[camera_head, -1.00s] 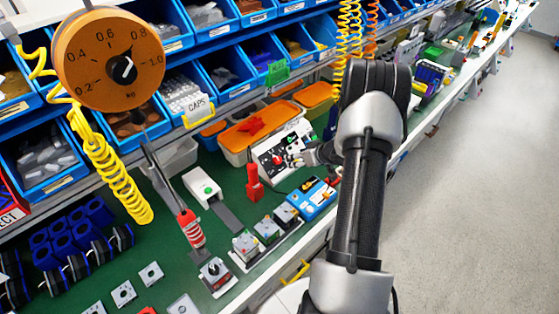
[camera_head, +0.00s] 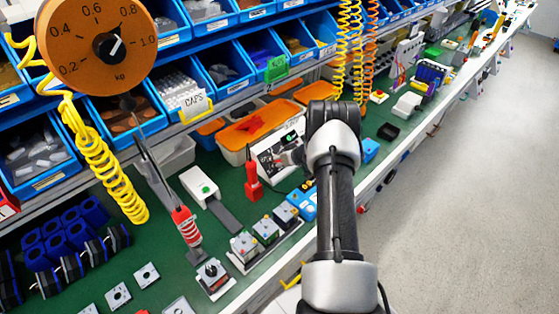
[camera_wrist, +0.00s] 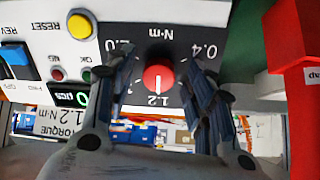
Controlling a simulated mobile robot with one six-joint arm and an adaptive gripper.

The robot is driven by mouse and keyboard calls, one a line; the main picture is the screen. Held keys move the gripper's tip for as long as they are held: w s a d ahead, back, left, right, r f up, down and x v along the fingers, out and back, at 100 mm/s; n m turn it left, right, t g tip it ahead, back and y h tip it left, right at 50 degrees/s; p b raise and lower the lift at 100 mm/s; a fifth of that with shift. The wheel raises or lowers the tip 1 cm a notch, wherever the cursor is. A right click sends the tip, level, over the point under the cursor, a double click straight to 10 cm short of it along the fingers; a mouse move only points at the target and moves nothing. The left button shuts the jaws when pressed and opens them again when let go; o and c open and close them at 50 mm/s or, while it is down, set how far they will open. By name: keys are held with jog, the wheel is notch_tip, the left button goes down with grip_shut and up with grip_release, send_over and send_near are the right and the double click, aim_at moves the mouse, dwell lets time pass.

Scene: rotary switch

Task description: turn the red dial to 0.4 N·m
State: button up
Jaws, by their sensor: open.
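The red dial (camera_wrist: 157,78) sits on a black plate marked N·m in the wrist view. Its white pointer line is at the 1.2 mark. The 0.4 mark (camera_wrist: 211,50) is at upper right and 2.0 at upper left. A display plate (camera_wrist: 60,121) reads torque 1.2. My gripper (camera_wrist: 160,60) is open, with one finger on each side of the dial; both fingers look apart from it. In the head view the white control panel (camera_head: 268,160) stands on the bench, and my arm hides part of it, the dial included.
A yellow reset button (camera_wrist: 80,24) and a blue switch (camera_wrist: 15,57) are on the panel beside the dial. A red block (camera_wrist: 296,80) stands to the right. An orange-lidded bin (camera_head: 232,142) is behind the panel.

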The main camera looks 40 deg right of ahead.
jog(key=shift+c, duration=0.4)
jog(key=c, duration=1)
